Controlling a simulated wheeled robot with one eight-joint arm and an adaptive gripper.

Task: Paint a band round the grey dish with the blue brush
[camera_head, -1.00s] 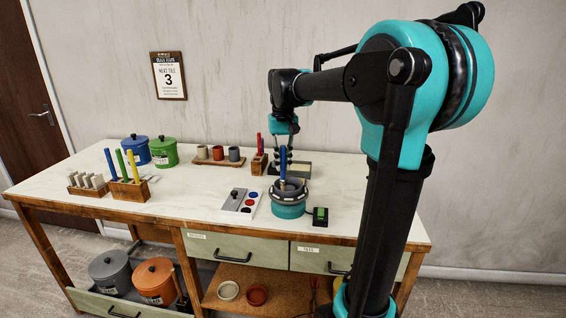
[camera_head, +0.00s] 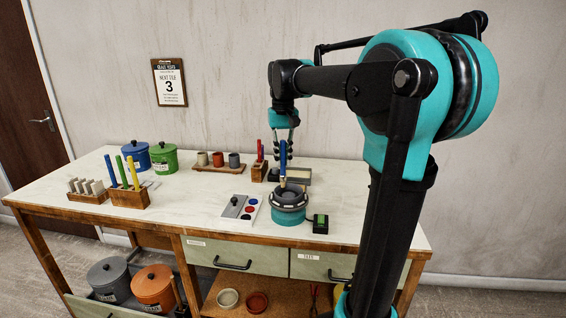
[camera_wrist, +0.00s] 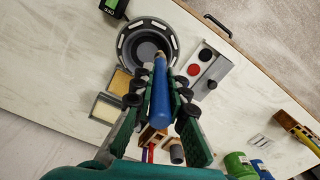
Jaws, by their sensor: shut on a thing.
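My gripper (camera_head: 286,153) is shut on the blue brush (camera_head: 283,150), which points down. In the wrist view the blue brush (camera_wrist: 159,95) lies between my gripper's dark finger pads (camera_wrist: 155,90). In the head view the dish (camera_head: 290,189) stands on the teal-based wheel (camera_head: 288,215), just under the brush. The brush tip overlaps the dish's near side in the wrist view; I cannot tell whether it touches.
A palette (camera_head: 240,207) with coloured wells lies left of the wheel, and a small black box with a green display (camera_head: 320,223) stands right of it.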

